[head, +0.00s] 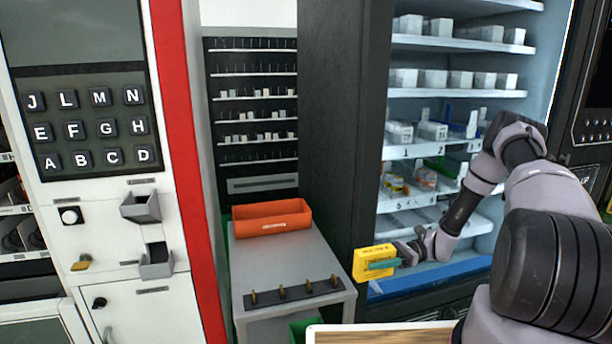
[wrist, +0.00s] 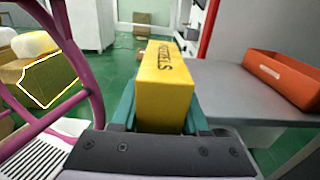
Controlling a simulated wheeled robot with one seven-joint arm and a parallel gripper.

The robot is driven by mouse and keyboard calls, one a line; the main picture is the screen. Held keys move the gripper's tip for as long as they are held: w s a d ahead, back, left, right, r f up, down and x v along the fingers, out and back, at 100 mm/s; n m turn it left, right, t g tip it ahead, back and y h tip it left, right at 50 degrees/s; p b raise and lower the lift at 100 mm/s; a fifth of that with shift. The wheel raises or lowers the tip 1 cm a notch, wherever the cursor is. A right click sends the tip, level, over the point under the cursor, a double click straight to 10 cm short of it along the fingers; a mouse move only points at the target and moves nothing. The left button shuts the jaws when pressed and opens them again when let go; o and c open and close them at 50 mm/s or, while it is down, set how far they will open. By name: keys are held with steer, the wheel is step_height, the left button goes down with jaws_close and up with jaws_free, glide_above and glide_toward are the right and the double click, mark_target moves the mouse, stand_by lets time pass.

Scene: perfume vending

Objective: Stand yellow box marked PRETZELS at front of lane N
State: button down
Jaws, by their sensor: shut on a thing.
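The yellow box marked PRETZELS (head: 372,262) is held in the air in front of the dark vending cabinet in the head view. It also shows in the wrist view (wrist: 165,85), with its lettering on the upper face. My gripper (head: 382,265) is shut on it, with a teal finger on each side in the wrist view (wrist: 165,115). The open-fronted cabinet with shelves (head: 450,90) stands behind and right of the box. Its lower shelves carry number labels. I cannot make out a lane marked N there; an N key (head: 133,96) is on the keypad panel at left.
A grey table (head: 250,260) with an orange tray (head: 272,218) and a row of pegs (head: 293,291) stands left of the box. A wooden board (head: 380,334) is at the bottom. The wrist view shows a magenta frame (wrist: 75,60) at left and green floor.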

steer(key=shift+s, duration=0.4)
steer(key=shift+w+d+r+m+t, duration=0.15)
steer(key=shift+r+m+t, duration=0.15)
steer(key=shift+t, duration=0.2)
steer(key=shift+w+d+t, duration=0.1)
steer(key=shift+w+t, duration=0.2)
steer(key=shift+w, duration=0.05)
steer(key=m+t, duration=0.1)
steer(key=w+r+m+t, duration=0.1)
steer(key=t, duration=0.1)
steer(key=shift+w+d+y, duration=0.15)
steer(key=shift+d+y, duration=0.15)
steer(key=shift+d, duration=0.1)
steer(key=w+d+r+m+t+h, duration=0.45)
steer(key=w+m+t+h, duration=0.25)
steer(key=m+t+h, duration=0.2)
steer(key=w+d+r+m+t+h, duration=0.3)
steer(key=w+r+m+t+h, duration=0.3)
steer(key=w+m+t+h, duration=0.3)
steer(key=s+r, duration=0.2)
steer(key=s, duration=0.4)
steer(key=shift+s+d+r+m, duration=0.2)
steer(key=shift+s+r+m, duration=0.1)
